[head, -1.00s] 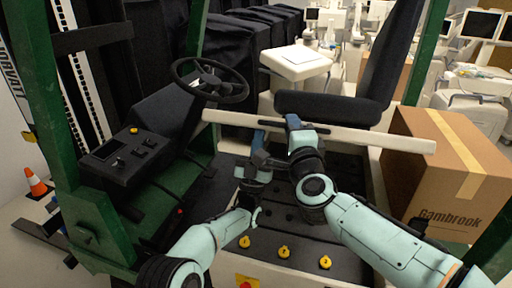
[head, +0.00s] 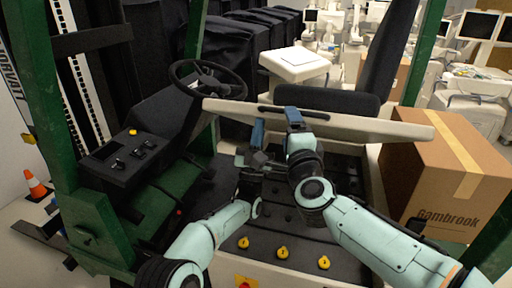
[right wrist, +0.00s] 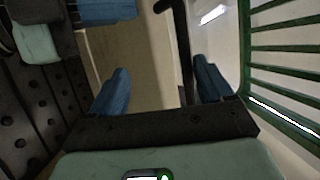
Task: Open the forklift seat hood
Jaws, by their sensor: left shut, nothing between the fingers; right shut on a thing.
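The seat hood (head: 390,129) is a long cream panel under the black seat (head: 335,99). It is tilted, with its near edge raised above the dark footwell floor. A dark handle bar (head: 345,119) runs along its front; it also shows in the right wrist view (right wrist: 186,60), passing between the fingers. My right gripper (head: 293,117) is shut on this handle. My left gripper (head: 257,135) is shut and empty, just left of the right one, close below the hood's front edge; whether it touches cannot be told. Its blue fingers show in the right wrist view's upper left (right wrist: 105,12).
The steering wheel (head: 208,80) and control console (head: 130,150) stand left of the hood. Green frame posts (head: 62,110) flank the cab. A cardboard box (head: 440,175) stands close at the right. Yellow floor buttons (head: 283,253) lie below my arms.

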